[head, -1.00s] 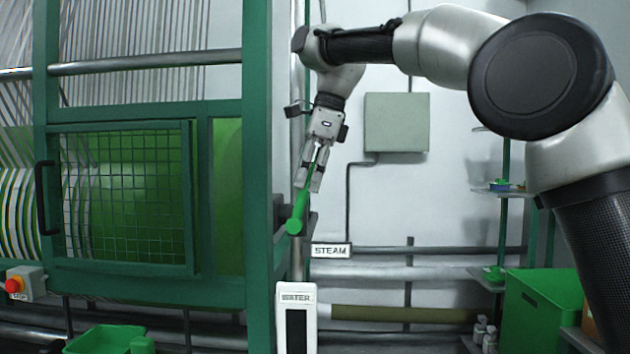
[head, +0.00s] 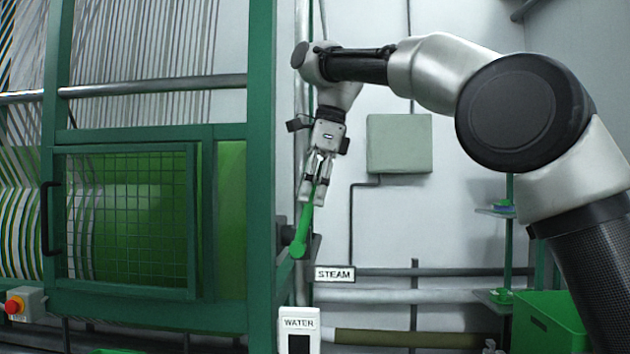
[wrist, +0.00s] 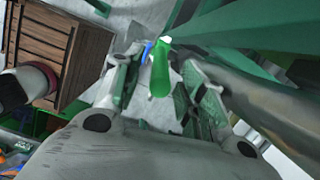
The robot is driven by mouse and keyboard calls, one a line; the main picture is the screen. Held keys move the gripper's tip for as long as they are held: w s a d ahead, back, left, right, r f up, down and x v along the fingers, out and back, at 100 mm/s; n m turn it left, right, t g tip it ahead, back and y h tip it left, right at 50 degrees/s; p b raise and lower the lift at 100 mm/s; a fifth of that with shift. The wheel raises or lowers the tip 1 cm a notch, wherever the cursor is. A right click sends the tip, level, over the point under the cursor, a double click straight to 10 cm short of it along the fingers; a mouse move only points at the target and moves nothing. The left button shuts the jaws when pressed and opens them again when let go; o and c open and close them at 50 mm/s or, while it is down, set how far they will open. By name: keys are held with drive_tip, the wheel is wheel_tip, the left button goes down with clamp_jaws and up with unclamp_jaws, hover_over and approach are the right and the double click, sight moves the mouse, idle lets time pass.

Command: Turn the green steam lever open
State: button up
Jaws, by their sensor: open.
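The green steam lever (head: 302,233) slants in the head view, its round lower end beside the green machine frame and its upper end at my gripper. My gripper (head: 313,188) points down at the lever's upper end, with its fingers open. In the wrist view the lever (wrist: 160,74) shows between the two open fingers of my gripper (wrist: 157,85). I cannot tell whether a finger touches it. The STEAM sign (head: 335,274) is on the pipe just below and right of the lever.
The green machine frame (head: 262,150) stands close on the left, with a mesh door (head: 125,220). A vertical pipe runs behind the lever. A WATER panel (head: 299,323) is below. A grey wall box (head: 399,144) and a green bin (head: 545,325) are to the right.

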drive_tip(key=shift+v, duration=2.8)
